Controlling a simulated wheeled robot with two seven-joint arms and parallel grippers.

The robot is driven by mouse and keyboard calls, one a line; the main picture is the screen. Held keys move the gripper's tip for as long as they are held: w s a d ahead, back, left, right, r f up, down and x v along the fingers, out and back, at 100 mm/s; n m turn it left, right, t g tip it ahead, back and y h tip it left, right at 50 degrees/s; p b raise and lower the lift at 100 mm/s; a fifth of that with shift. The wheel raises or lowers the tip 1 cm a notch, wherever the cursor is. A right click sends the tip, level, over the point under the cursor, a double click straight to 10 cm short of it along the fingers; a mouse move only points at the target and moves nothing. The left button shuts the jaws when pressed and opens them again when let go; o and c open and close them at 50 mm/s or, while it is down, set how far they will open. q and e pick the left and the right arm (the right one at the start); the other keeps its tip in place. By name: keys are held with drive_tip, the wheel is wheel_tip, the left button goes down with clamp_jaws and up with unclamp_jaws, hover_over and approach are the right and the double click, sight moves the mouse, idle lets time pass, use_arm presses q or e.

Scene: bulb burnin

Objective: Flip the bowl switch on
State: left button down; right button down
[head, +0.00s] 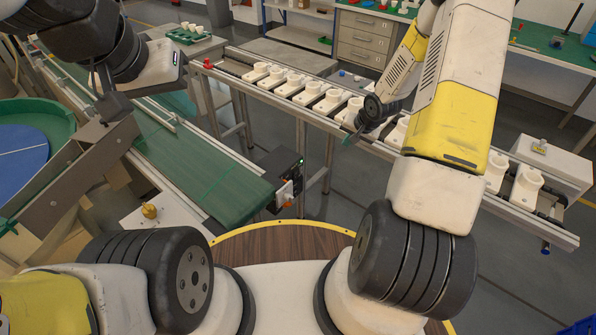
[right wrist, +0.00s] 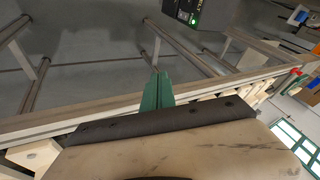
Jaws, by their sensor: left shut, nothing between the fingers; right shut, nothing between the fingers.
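A green round bowl (head: 62,122) with a blue disc inside stands at the far left in the head view. A yellow knob (head: 150,211) sits on a white box near it; I cannot tell whether this is the bowl switch or which way it is set. My left gripper (head: 108,108) is above the metal chute beside the bowl, shut and empty, its fingertips hard to make out. My right gripper (head: 348,138) is shut and empty by the near edge of the rail of white sockets. Its green fingers show together in the right wrist view (right wrist: 157,90).
A green belt conveyor (head: 190,170) runs between the bowl and the socket rail (head: 310,98). A black box (head: 287,172) with a green light is at its near end, also in the right wrist view (right wrist: 197,12). A grey box (head: 545,160) with a yellow-topped part stands at right.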

sight(296, 193)
drive_tip(key=s+a+f+m+y, duration=0.2)
drive_tip(key=a+f, duration=0.1)
drive_tip(key=f, duration=0.8)
drive_tip(key=s+a+f+m+y, duration=0.1)
drive_tip(key=s+a+f+y, duration=0.1)
drive_tip(key=f, duration=0.9)
drive_tip(key=shift+s+a+m, duration=0.4)
drive_tip(key=shift+s+a, duration=0.25)
drive_tip(key=shift+a, duration=0.5)
drive_tip(key=shift+f, duration=0.1)
drive_tip(key=w+a+r+x, duration=0.1)
drive_tip(key=r+x, duration=0.1)
drive_tip(key=x, duration=1.1)
drive_tip(key=shift+w+a, duration=0.3)
drive_tip(key=shift+w, duration=0.05)
